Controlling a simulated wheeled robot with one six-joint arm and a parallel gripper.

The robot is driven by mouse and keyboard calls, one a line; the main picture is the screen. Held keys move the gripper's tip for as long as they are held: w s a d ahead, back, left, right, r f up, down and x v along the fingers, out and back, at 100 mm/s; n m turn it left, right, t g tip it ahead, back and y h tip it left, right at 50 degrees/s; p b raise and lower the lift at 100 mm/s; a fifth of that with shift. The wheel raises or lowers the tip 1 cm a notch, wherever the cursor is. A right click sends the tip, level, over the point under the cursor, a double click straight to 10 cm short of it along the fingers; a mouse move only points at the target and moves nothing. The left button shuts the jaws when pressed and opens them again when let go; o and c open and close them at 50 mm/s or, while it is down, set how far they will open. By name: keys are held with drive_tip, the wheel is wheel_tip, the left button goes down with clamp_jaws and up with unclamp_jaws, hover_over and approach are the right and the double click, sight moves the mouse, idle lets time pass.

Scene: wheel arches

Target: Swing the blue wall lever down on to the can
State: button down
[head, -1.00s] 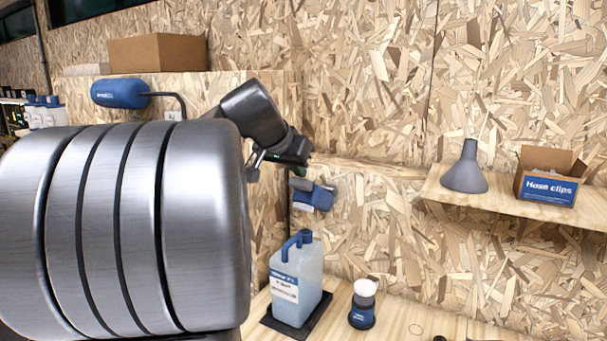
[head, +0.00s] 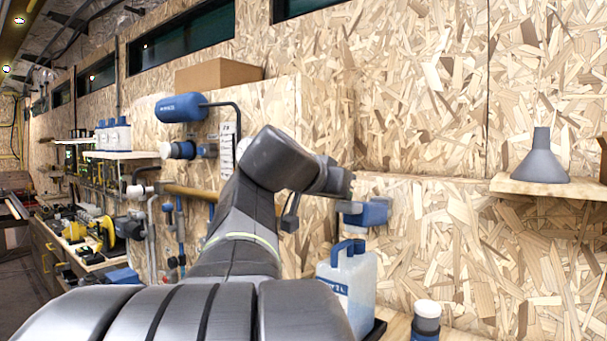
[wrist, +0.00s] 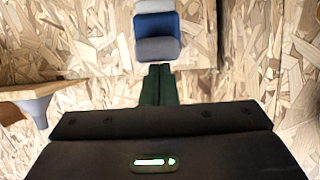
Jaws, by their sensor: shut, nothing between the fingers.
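The blue wall lever (head: 372,213), with grey parts at its end, sticks out from the chipboard wall above the can. It shows in the wrist view (wrist: 158,35) as a blue block between grey pieces. The can (head: 356,280) is a pale jug with a blue handle and cap, upright below the lever. My gripper (wrist: 157,84) is shut and empty, its dark green fingers together. In the wrist view the fingertips are at the lever's near grey end; I cannot tell whether they touch. In the head view my wrist hides most of the fingers, left of the lever.
A white-topped blue container (head: 426,320) stands right of the can. A wall shelf (head: 560,189) at the right holds a grey funnel (head: 542,160). A blue cylinder (head: 182,108) on a bent rod is on the left.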

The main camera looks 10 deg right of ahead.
wheel_tip(320, 180, down, 2)
drive_tip(key=b, duration=0.2)
drive_tip(key=shift+s+a+b, duration=0.15)
drive_tip(key=shift+b, duration=0.2)
drive_tip(key=shift+f+b, duration=1)
drive_tip(key=shift+b, duration=0.15)
drive_tip(key=shift+f, duration=0.1)
wheel_tip(320, 180, up, 7)
drive_tip(key=p, duration=0.3)
drive_tip(key=v, duration=0.9)
drive_tip(key=shift+s+a+f+t+h+p, duration=0.2)
drive_tip(key=shift+s+a+t+h+p, duration=0.1)
drive_tip(key=shift+t+h+p, duration=0.15)
drive_tip(key=shift+d, duration=0.1)
